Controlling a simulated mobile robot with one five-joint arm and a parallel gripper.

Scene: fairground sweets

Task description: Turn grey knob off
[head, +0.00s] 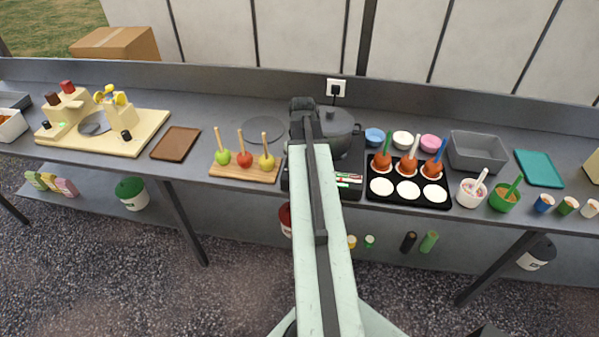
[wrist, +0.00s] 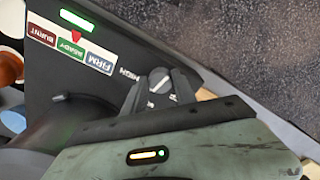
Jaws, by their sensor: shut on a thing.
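The grey knob (wrist: 160,80) sits on the dark front panel (wrist: 115,50) of the cooker in the wrist view. It has a white line across its face, and the word HIGH is printed beside it. My gripper (wrist: 161,88) has a finger on each side of the knob and is shut on it. The cooker (head: 350,175) with a dark lidded pot (head: 338,128) shows in the head view. There my arm hides the knob and the gripper.
The panel has BURNT, READY and FIRM labels, with a red pointer at READY (wrist: 70,48) and a lit green bar (wrist: 77,21). A board of apples on sticks (head: 245,174) stands left of the cooker. A black tray (head: 408,203) with dipped apples stands close on the right.

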